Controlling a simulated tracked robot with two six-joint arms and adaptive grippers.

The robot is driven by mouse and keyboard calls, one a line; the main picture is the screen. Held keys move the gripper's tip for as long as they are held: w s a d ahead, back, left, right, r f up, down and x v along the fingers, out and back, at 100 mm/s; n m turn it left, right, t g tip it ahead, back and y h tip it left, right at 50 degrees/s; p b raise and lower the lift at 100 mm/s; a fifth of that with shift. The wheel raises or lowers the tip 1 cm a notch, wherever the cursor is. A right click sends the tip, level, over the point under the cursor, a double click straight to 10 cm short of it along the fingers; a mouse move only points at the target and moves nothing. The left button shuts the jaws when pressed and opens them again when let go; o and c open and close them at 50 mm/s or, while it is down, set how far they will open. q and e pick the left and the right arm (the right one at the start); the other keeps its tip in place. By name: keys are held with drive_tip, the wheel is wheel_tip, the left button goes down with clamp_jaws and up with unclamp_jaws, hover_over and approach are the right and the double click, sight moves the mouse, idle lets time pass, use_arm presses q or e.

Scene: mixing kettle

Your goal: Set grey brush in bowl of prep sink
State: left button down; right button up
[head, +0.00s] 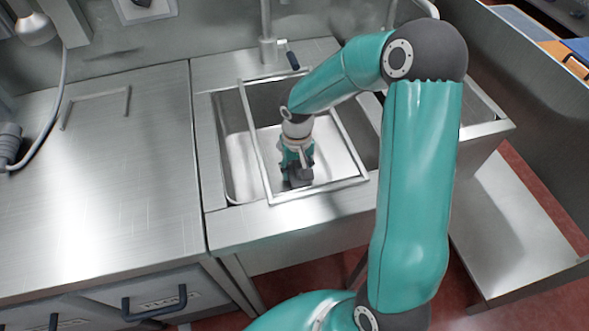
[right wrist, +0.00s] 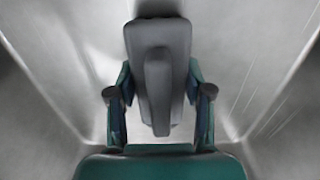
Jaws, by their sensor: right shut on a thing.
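The grey brush (right wrist: 158,60) is between the fingers of my right gripper (right wrist: 160,110) in the right wrist view, with the bowl's metal walls around it. In the head view my right gripper (head: 297,168) points down inside the bowl of the prep sink (head: 237,165), shut on the brush (head: 299,177). The brush is partly hidden by the gripper there. I cannot tell whether the brush touches the bowl's floor. My left gripper is not in view.
A metal frame (head: 318,189) lies across the sink's top around my right arm. The tap (head: 267,45) with a dark lever stands behind the bowl. A bare steel counter (head: 110,180) lies to the left, with a hose (head: 62,85) at its far left.

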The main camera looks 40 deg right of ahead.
sight(297, 162)
drive_tip(key=o, duration=1.2)
drive_tip(key=shift+r+p, duration=0.2)
drive_tip(key=shift+p, duration=0.2)
wheel_tip(297, 162, up, 12)
drive_tip(key=shift+f+p, duration=0.1)
drive_tip(key=shift+p, duration=0.3)
